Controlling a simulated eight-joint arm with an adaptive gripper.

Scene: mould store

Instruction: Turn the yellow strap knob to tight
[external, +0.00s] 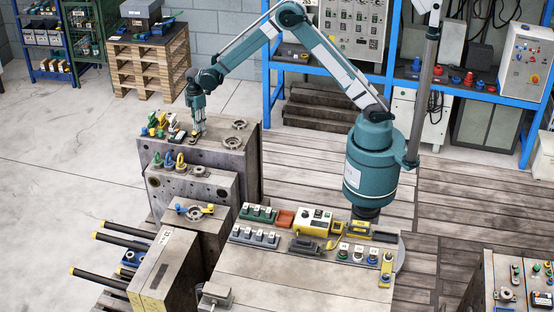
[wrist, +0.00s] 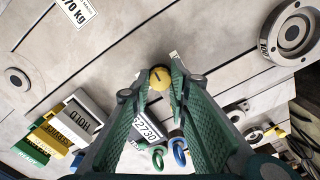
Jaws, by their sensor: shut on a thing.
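The yellow strap knob (wrist: 160,77) is a small round knob with a dark line across its face. It sits on the grey face of the mould block (external: 240,150) in the wrist view. My gripper (wrist: 158,82) has its two green fingers on either side of the knob and is shut on it. In the external view my gripper (external: 197,131) points down at the top of the tall grey block, and the knob is too small and covered to make out there. A small white tag (wrist: 173,55) lies just beyond the knob, its lettering unreadable.
Tags reading HOLD (wrist: 88,115), SERVICE and READY stand to the left in the wrist view. A round flange (wrist: 291,34) is at upper right.

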